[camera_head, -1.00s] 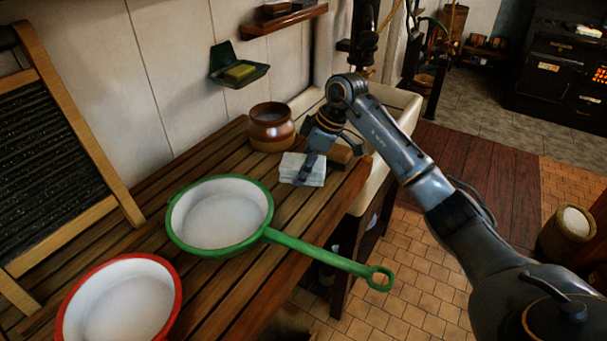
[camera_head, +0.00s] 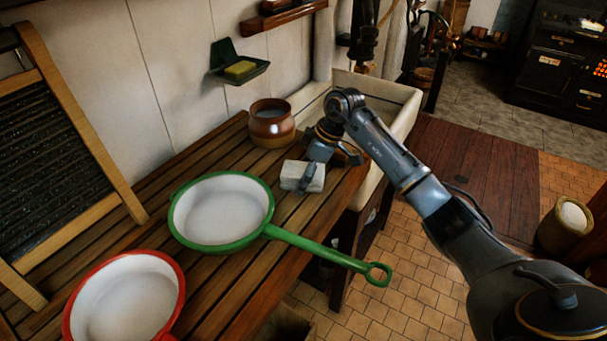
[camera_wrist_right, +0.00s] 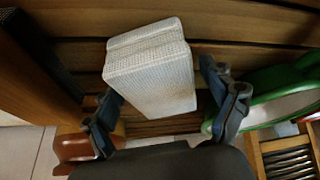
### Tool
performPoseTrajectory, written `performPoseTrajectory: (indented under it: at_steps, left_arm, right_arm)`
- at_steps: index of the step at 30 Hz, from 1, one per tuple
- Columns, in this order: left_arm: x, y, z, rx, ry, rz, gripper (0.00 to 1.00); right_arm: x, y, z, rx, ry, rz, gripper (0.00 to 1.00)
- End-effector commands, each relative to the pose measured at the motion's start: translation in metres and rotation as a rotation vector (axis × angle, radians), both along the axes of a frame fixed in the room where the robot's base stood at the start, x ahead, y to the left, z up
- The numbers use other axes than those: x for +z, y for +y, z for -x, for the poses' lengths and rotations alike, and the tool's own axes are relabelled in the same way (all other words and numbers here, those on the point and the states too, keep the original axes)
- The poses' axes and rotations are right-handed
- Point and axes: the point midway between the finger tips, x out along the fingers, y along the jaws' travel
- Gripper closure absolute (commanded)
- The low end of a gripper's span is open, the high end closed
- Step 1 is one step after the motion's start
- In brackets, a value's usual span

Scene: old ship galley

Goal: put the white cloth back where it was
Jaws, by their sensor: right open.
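The white cloth (camera_head: 291,178) is a folded, thick block on the slatted wooden counter (camera_head: 225,310), between the brown pot and the green-rimmed pan. My right gripper (camera_head: 328,166) is at the cloth, coming from the right, with one finger in front of it in the head view. In the right wrist view the woven cloth (camera_wrist_right: 150,72) shows beyond and between the spread fingers of my right gripper (camera_wrist_right: 164,98). The fingers are open; whether either touches the cloth I cannot tell. My left gripper is not in view.
A brown pot (camera_head: 271,130) stands behind the cloth. A green-rimmed pan (camera_head: 220,212), its handle past the counter edge, and a red-rimmed pan (camera_head: 125,303) stand at front left. A washboard (camera_head: 60,140) leans at left. A sink (camera_head: 400,98) adjoins the counter's far end.

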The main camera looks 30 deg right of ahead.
Motion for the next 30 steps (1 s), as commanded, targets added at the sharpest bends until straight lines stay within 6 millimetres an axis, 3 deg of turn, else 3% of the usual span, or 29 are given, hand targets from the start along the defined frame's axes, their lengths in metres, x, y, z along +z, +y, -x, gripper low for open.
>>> performPoseTrajectory:
  at_steps: [8, 21, 30]
  left_arm:
    - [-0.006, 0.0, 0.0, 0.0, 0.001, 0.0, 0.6]
    - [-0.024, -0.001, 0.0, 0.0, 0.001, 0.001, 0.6]
    - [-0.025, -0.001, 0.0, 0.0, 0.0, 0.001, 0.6]
  right_arm:
    - [0.021, -0.007, 0.003, -0.001, -0.005, 0.0, 0.16]
    - [0.101, -0.033, 0.024, -0.001, -0.003, 0.001, 0.16]
    - [0.115, -0.037, 0.028, 0.0, 0.0, 0.0, 0.16]
